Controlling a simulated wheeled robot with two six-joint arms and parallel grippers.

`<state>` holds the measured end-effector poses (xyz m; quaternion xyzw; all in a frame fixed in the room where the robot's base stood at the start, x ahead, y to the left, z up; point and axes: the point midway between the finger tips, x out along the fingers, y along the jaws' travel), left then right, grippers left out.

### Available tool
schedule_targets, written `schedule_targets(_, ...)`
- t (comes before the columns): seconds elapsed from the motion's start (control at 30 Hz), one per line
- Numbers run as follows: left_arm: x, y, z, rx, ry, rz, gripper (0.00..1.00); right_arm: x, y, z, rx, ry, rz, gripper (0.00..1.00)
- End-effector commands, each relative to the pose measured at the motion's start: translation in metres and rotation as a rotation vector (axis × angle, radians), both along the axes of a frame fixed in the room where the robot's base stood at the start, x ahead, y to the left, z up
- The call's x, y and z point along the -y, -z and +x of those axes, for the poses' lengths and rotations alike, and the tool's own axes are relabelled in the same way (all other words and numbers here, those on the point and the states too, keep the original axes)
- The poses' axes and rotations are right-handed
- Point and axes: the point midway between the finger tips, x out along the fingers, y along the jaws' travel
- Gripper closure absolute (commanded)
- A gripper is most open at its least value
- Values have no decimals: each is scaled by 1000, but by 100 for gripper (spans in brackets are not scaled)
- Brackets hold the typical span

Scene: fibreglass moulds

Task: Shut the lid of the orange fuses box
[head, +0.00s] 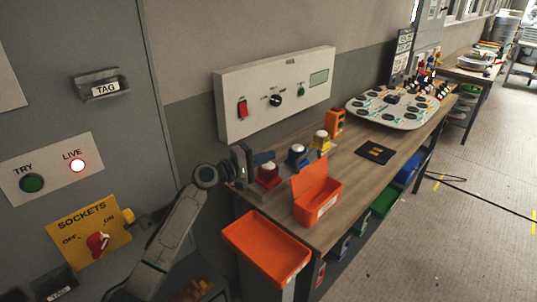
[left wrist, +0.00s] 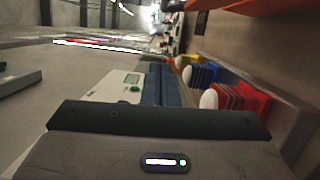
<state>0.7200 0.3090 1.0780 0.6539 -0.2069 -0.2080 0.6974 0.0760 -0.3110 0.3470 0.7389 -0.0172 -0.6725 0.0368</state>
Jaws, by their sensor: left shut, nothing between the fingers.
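The orange fuses box (head: 318,203) stands near the front edge of the wooden bench in the head view. Its lid (head: 309,178) is open and stands up at the back left of the box. My left gripper (head: 268,157) is shut and empty, left of the lid and above the red button block, apart from the box. In the left wrist view its two dark fingers (left wrist: 160,84) are together. An orange edge (left wrist: 250,6) shows at the top right there; I cannot tell which part it is. My right gripper is not in view.
Red (head: 268,174), blue (head: 297,156) and yellow (head: 321,142) button blocks stand in a row behind the box. A larger open orange bin (head: 267,246) is in front of the bench. A white control panel (head: 277,94) is on the wall. A dark mat (head: 375,154) lies to the right.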

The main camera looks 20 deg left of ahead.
Motion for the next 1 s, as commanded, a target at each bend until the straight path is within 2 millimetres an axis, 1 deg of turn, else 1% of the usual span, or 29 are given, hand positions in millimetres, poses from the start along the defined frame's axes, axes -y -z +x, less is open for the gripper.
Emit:
schedule_targets(0.03, 7, -6, 10, 0, 0, -7, 100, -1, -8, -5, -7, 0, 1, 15)
schedule_targets(0.13, 19, -6, 28, -1, 0, -7, 100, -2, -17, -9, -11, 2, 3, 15)
schedule_targets(0.23, 32, -7, 46, -1, 0, -5, 100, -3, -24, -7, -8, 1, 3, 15)
schedule_targets(0.3, 40, -6, 58, -2, 1, -5, 100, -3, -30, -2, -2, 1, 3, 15)
schedule_targets(0.33, 44, -7, 61, -1, 1, -4, 100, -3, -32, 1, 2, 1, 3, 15)
schedule_targets(0.4, 54, -7, 53, -2, 1, -2, 100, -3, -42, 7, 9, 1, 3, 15)
schedule_targets(0.5, 65, -7, 49, -1, 1, 0, 100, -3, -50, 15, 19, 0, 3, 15)
schedule_targets(0.6, 72, -6, 46, -1, 0, 0, 100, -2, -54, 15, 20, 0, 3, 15)
schedule_targets(0.83, 77, -4, 44, 0, -1, 0, 100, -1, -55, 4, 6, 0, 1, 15)
schedule_targets(1.0, 77, -4, 44, 0, -1, 0, 100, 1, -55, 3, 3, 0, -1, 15)
